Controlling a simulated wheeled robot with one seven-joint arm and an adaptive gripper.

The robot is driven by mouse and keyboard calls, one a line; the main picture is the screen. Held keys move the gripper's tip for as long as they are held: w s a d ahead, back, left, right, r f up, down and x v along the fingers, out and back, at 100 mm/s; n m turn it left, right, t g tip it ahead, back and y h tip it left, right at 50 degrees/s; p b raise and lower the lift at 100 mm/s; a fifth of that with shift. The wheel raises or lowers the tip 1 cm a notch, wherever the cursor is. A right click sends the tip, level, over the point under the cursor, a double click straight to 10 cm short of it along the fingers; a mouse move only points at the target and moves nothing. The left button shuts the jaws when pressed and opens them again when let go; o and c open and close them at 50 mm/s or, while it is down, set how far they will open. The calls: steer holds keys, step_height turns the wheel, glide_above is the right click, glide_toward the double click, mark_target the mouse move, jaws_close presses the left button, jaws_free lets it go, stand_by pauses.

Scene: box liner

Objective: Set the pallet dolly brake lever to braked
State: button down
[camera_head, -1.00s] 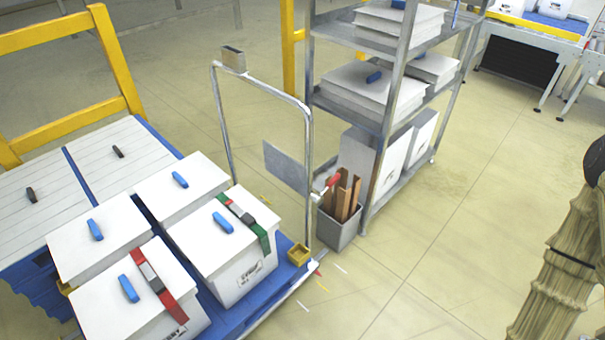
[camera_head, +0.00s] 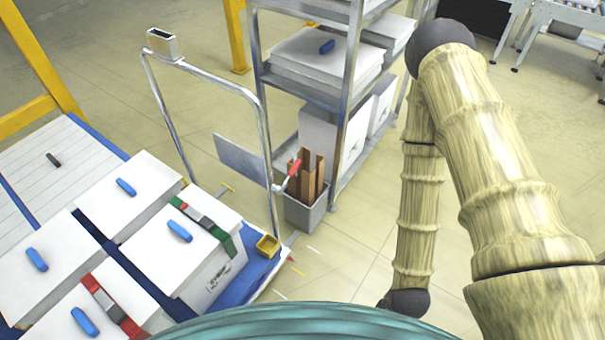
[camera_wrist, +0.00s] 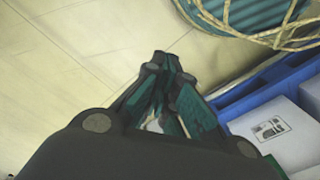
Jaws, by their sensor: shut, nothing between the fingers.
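The brake lever (camera_head: 294,169) has a red grip and sits low on the right upright of the dolly's handle frame, pointing up and to the right in the head view. The pallet dolly (camera_head: 265,268) is blue and carries white boxes. In the wrist view my gripper (camera_wrist: 168,62) is shut and empty over the floor, beside the dolly's blue edge (camera_wrist: 262,85). The lever does not show in the wrist view. My gripper is out of the head view, where only my arm shows at the right.
A grey bin with brown boards (camera_head: 304,213) stands just behind the lever, against a metal shelf rack (camera_head: 345,130). A grey panel (camera_head: 240,160) hangs on the handle frame. A yellow corner block (camera_head: 268,246) is on the dolly.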

steer(key=w+a+f+m+t+y+b, duration=0.2)
steer(key=w+a+m+y+b, duration=0.15)
steer(key=w+a+m, duration=0.45)
steer(key=w+a+f+m+t+y+b, duration=0.1)
steer(key=w+a+f+m+y+b, duration=0.25)
steer(key=w+a, duration=0.75)
steer(key=w+d+r+m+t+b, duration=0.1)
steer(key=w+d+r+m+t, duration=0.1)
steer(key=w, duration=0.6)
steer(key=w+d+r+m+t+b, duration=0.2)
steer(key=w+r+m, duration=0.3)
steer(key=w, duration=0.3)
steer(key=w+d+r+m+t+y+b, duration=0.1)
steer(key=w+r+m, duration=0.3)
steer(key=w, duration=0.4)
steer(key=shift+d+t+b, duration=0.45)
steer(key=shift+d+t, duration=0.05)
steer(key=shift+d, duration=0.05)
steer(key=shift+w+f, duration=0.1)
